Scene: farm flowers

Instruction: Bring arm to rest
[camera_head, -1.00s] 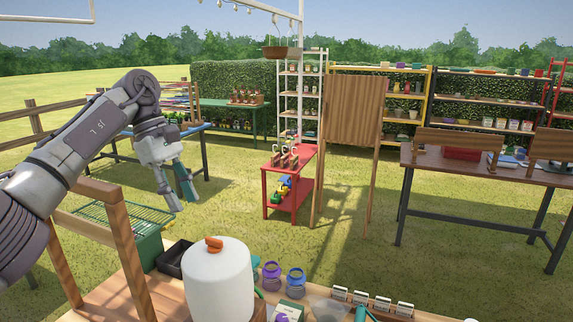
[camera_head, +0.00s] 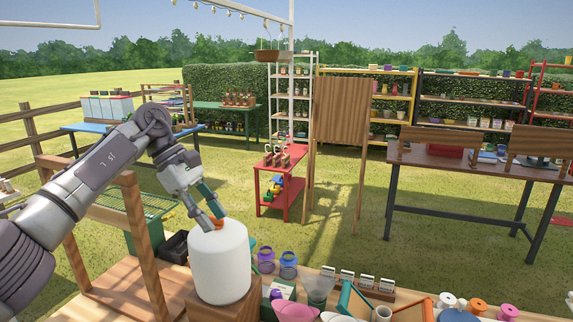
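My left arm comes in from the left. Its gripper (camera_head: 211,219) points down over the white cylinder (camera_head: 220,265), with its fingertips at the orange knob on top (camera_head: 219,224). The two fingers, one grey and one with a teal side, stand apart with a gap between them. I see nothing held in it. Whether the fingertips touch the knob or only overlap it in view, I cannot tell. My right gripper is not in view.
The wooden bench (camera_head: 125,297) holds purple and blue jars (camera_head: 288,264), a seed-packet rack (camera_head: 376,290) and colored spools (camera_head: 478,306). A wooden frame (camera_head: 140,235) stands beside my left arm. A red cart (camera_head: 279,195) and open grass lie beyond.

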